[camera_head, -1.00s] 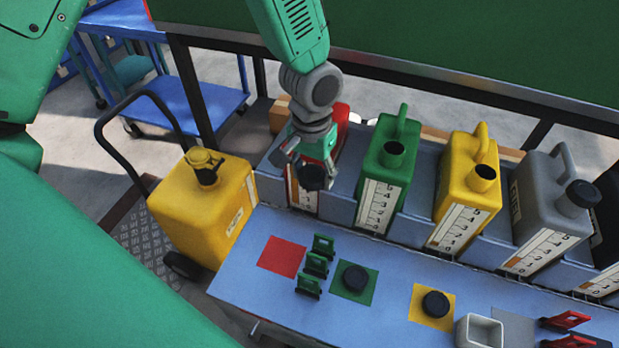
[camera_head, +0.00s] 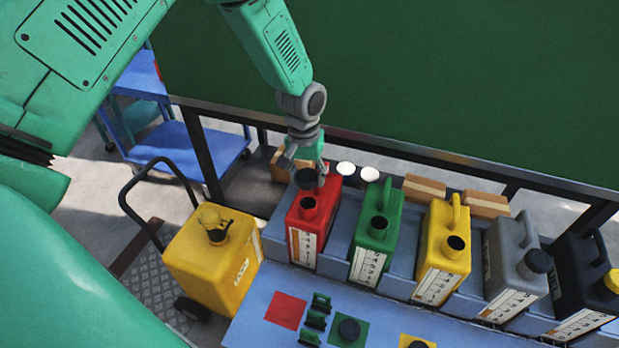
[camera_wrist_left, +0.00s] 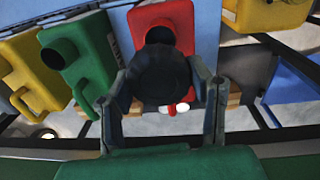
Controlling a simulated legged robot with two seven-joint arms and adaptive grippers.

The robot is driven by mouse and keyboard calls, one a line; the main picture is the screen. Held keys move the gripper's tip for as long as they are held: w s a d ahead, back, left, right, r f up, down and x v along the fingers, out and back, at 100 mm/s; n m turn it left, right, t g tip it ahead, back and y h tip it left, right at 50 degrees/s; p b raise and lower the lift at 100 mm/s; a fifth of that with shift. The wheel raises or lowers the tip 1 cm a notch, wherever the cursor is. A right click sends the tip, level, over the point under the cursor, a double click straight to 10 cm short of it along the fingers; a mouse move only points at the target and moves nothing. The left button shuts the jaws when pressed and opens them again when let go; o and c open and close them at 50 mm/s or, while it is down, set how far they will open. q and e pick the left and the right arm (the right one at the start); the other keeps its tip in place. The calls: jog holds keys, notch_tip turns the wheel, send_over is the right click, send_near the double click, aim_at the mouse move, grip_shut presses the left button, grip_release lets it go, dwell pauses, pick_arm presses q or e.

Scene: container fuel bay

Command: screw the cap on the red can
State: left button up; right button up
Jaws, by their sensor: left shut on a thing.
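The red can (camera_head: 316,225) stands at the left end of the row of cans, its dark spout (camera_head: 308,206) uncovered. My left gripper (camera_head: 306,172) is shut on a black cap (camera_head: 306,180), held above and a little behind the spout. In the left wrist view the cap (camera_wrist_left: 158,80) sits between the fingers of the gripper (camera_wrist_left: 158,92), with the red can (camera_wrist_left: 165,20) beyond it. The cap is apart from the spout. My right gripper is not in view.
A green can (camera_head: 376,222) with an open spout stands right of the red can, then yellow (camera_head: 443,245), grey (camera_head: 512,262) and black (camera_head: 583,285) cans. A yellow wheeled tank (camera_head: 205,262) stands left. The red mat (camera_head: 285,310) is bare; a black cap (camera_head: 349,328) lies on the green mat.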

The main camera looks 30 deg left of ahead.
aim_at(308, 197)
pick_arm(q)
jog(key=shift+d+f+b, duration=0.15)
jog(key=shift+f+b, duration=0.3)
jog(key=shift+f, duration=0.1)
jog(key=shift+f+b, duration=0.65)
jog(key=shift+f, duration=0.05)
jog(key=shift+f+b, duration=0.85)
jog(key=shift+f, duration=0.15)
jog(key=shift+s+f+b, duration=0.1)
jog(key=shift+f+b, duration=0.2)
jog(key=shift+f, duration=1.05)
